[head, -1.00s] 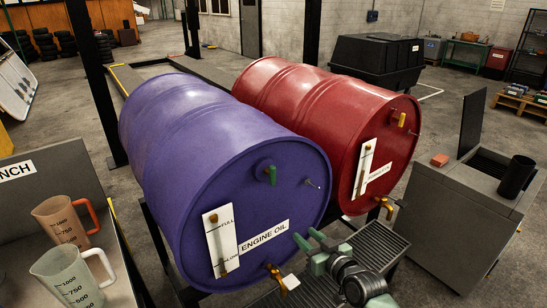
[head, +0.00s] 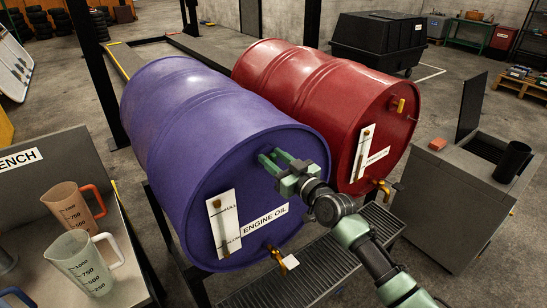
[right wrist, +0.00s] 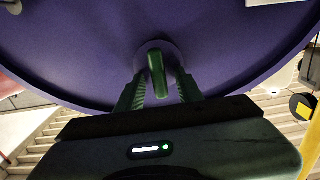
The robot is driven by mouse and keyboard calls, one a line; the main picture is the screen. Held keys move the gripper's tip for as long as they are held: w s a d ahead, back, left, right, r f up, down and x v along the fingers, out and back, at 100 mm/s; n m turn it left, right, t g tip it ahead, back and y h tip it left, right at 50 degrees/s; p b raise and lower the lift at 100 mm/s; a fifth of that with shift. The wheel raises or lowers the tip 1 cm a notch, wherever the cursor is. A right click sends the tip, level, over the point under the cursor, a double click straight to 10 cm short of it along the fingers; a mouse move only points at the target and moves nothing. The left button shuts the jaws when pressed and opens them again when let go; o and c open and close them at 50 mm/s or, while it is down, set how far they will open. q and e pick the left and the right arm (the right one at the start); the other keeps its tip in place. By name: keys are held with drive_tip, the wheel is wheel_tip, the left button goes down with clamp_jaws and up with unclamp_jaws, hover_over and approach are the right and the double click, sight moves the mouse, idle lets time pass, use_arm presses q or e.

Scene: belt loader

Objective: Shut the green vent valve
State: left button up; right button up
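The green vent valve is on the end face of the purple engine oil drum (head: 185,175). In the head view my right gripper (head: 271,159) covers it. In the right wrist view the valve's green handle (right wrist: 157,74) stands nearly upright, in front of a round boss on the drum face. The two fingers of my right gripper (right wrist: 159,80) are on either side of the handle, with a visible gap, so the gripper is open around it. My left gripper is not in view.
A red drum (head: 310,95) lies to the right with its own valve (head: 397,105). Below the purple drum's face are a brass tap (head: 275,254) and a grating (head: 310,270). A bench at left holds an orange-handled jug (head: 75,208) and a clear jug (head: 85,262).

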clamp_jaws()
drive_tip(key=shift+m, duration=0.4)
drive_tip(key=m, duration=0.1)
drive_tip(key=m+b, duration=0.1)
drive_tip(key=shift+w+d+f+m, duration=0.1)
drive_tip(key=shift+f+m, duration=0.05)
drive_tip(key=shift+m, duration=0.25)
drive_tip(key=m, duration=0.3)
drive_tip(key=m+b, duration=0.1)
drive_tip(key=shift+w+d+f+m, duration=0.1)
drive_tip(key=shift+w+d+m, duration=0.05)
drive_tip(key=shift+d+m, duration=0.15)
drive_tip(key=m, duration=0.6)
drive_tip(key=f+m+p, duration=0.1)
drive_tip(key=m, duration=0.2)
drive_tip(key=shift+w+d+m, duration=0.15)
drive_tip(key=shift+m, duration=0.25)
